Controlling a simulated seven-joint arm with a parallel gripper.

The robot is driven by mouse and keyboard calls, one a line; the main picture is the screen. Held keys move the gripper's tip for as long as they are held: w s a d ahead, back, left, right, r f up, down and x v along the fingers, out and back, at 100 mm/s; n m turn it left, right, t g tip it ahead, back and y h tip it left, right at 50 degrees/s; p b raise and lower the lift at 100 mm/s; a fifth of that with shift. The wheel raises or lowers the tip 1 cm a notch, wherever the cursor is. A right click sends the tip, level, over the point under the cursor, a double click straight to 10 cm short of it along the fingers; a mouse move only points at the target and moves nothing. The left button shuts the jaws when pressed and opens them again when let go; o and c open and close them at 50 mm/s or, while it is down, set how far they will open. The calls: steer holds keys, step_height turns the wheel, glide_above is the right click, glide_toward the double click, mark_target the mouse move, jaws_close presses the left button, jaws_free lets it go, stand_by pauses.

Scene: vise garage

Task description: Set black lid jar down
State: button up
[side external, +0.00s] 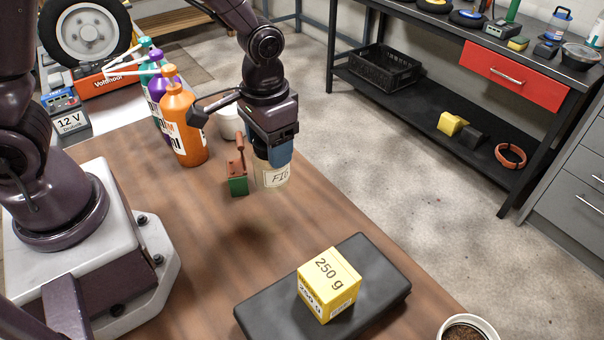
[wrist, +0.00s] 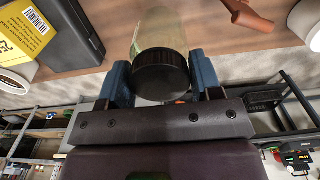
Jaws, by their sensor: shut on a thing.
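The black lid jar is a pale see-through jar (side external: 272,177) with a label reading "FIG". In the wrist view its black lid (wrist: 160,72) faces me. My gripper (side external: 270,152) is shut on the jar near the lid, with one blue finger on each side of it, as the wrist view (wrist: 162,82) also shows. The jar looks upright over the brown table (side external: 205,225). I cannot tell whether its base touches the table. In the side view the lid is hidden by my gripper.
A green and red-brown tool (side external: 238,175) is close left of the jar. An orange bottle (side external: 182,128) and a white container (side external: 229,122) stand behind. A yellow 250 g box (side external: 329,284) sits on a black slab (side external: 385,275) in front. The table between is clear.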

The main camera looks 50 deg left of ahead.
steer(key=shift+w+d+f, duration=0.15)
steer(key=shift+w+f, duration=0.8)
steer(key=shift+f, duration=0.6)
steer(key=shift+w+d+f, duration=0.15)
steer(key=shift+w+f, duration=0.85)
steer(key=shift+f, duration=0.6)
steer(key=shift+w+d+f, duration=0.15)
steer(key=shift+w+f, duration=0.8)
steer(key=shift+f, duration=0.6)
steer(key=o, duration=1.3)
steer(key=shift+f, duration=0.15)
steer(key=shift+c, duration=0.2)
step_height(320, 180, up, 13)
steer(key=s+a+r+t, duration=0.2)
steer(key=s+a+r, duration=0.1)
steer(key=s+r, duration=0.4)
steer(key=s+a+r+t, duration=0.3)
steer(key=s+r, duration=0.5)
steer(key=s, duration=0.2)
steer(key=shift+s+r+t, duration=0.2)
steer(key=shift+r+t, duration=0.05)
steer(key=shift+t, duration=0.05)
